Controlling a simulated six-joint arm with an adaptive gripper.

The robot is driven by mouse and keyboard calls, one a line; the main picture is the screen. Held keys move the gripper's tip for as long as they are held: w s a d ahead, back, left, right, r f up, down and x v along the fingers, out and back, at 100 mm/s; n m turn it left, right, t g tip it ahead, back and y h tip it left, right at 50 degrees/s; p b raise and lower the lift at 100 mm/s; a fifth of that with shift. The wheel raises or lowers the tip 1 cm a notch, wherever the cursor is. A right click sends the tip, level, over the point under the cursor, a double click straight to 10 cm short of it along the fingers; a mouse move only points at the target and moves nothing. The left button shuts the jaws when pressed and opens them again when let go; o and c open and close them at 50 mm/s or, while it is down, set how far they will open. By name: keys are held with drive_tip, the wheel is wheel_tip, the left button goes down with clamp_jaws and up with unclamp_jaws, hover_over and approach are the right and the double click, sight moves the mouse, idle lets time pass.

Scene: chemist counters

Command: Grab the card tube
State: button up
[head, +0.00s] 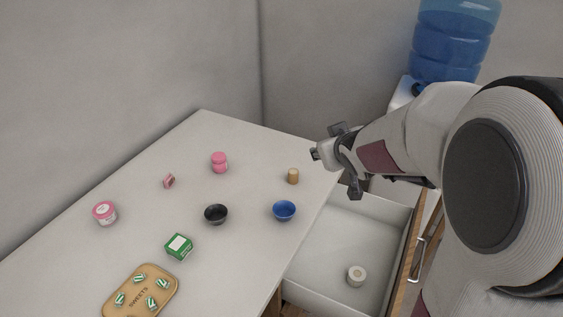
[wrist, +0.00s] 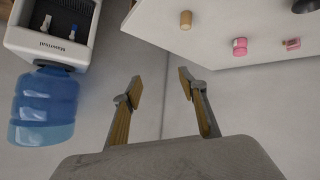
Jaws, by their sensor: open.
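The card tube (head: 293,176) is a small tan-brown cylinder standing upright on the white counter, near its right edge. It also shows at the top of the wrist view (wrist: 186,20), beyond my fingertips. My gripper (head: 340,160) is up and to the right of the tube in the head view, apart from it. In the wrist view my gripper (wrist: 160,85) has its two fingers spread with nothing between them.
The counter (head: 150,240) also holds a blue bowl (head: 284,211), a black bowl (head: 216,214), pink jars (head: 219,162), a green box (head: 179,246) and a sweets tray (head: 113,308). An open drawer (head: 330,250) holds a pale roll (head: 357,275). A water cooler (wrist: 45,100) stands nearby.

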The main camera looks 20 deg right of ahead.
drive_tip(key=w+d+f+n+t+y, duration=0.1)
drive_tip(key=w+f+y, duration=0.1)
drive_tip(key=w+f, duration=0.45)
drive_tip(key=n+y, duration=0.2)
drive_tip(key=y, duration=0.2)
approach(293, 176)
drive_tip(key=shift+t, duration=0.4)
drive_tip(key=w, duration=0.1)
drive_tip(key=w+d, duration=0.1)
drive_tip(key=w, duration=0.1)
drive_tip(key=shift+w+d+r, duration=0.3)
drive_tip(key=shift+d, duration=0.05)
drive_tip(key=shift+s+a+f+y, duration=0.1)
drive_tip(key=shift+a+f+y, duration=0.15)
drive_tip(key=shift+f+y, duration=0.4)
drive_tip(key=shift+f, duration=0.1)
drive_tip(key=shift+h+x, duration=0.25)
drive_tip(key=shift+x, duration=1.1)
